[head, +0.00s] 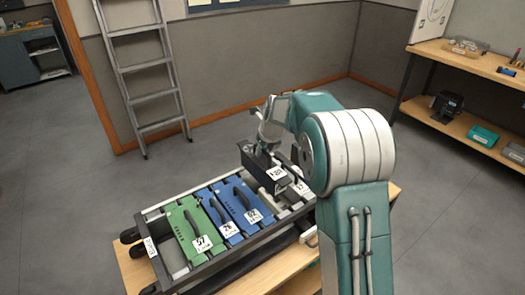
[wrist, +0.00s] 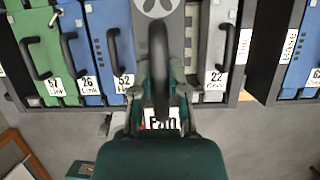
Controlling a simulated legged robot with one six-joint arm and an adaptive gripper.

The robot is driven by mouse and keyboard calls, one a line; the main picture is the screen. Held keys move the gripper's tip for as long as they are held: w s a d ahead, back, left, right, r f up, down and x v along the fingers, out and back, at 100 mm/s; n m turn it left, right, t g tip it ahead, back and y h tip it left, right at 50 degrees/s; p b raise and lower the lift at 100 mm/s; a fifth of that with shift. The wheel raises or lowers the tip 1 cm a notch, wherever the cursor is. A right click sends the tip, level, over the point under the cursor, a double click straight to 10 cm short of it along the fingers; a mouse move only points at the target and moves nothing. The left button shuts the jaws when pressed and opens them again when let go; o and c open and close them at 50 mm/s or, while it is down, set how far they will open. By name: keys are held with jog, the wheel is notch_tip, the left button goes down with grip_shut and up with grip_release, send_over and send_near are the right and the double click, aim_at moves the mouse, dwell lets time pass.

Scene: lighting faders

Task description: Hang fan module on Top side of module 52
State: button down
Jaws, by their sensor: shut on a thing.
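The fan module (head: 266,167) is a dark grey box with a white label, held above the rack just right of module 52 in the head view. In the wrist view the fan module (wrist: 158,8) shows a fan symbol and a "Fan" label. My gripper (wrist: 158,88) is shut on its dark handle; my gripper also shows in the head view (head: 268,143). Blue module 52 (head: 245,207) sits in the rack, also in the wrist view (wrist: 110,20). The wrist view shows the fan module between modules 52 and 22; its underside is hidden.
The rack (head: 205,264) stands on a wooden bench (head: 135,272). Grey module 22 (wrist: 214,45) is right of the fan module. A "TOP" label (wrist: 243,46) marks the rack's edge.

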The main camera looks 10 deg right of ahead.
aim_at(264, 161)
jog(key=shift+d+f, duration=0.2)
jog(key=shift+f, duration=0.9)
jog(key=shift+a+f, duration=0.1)
jog(key=shift+f, duration=4.55)
jog(key=shift+f, duration=1.2)
jog(key=c, duration=0.6)
grip_release()
jog(key=shift+o, duration=0.2)
jog(key=shift+s+f, duration=0.1)
jog(key=shift+f, duration=0.1)
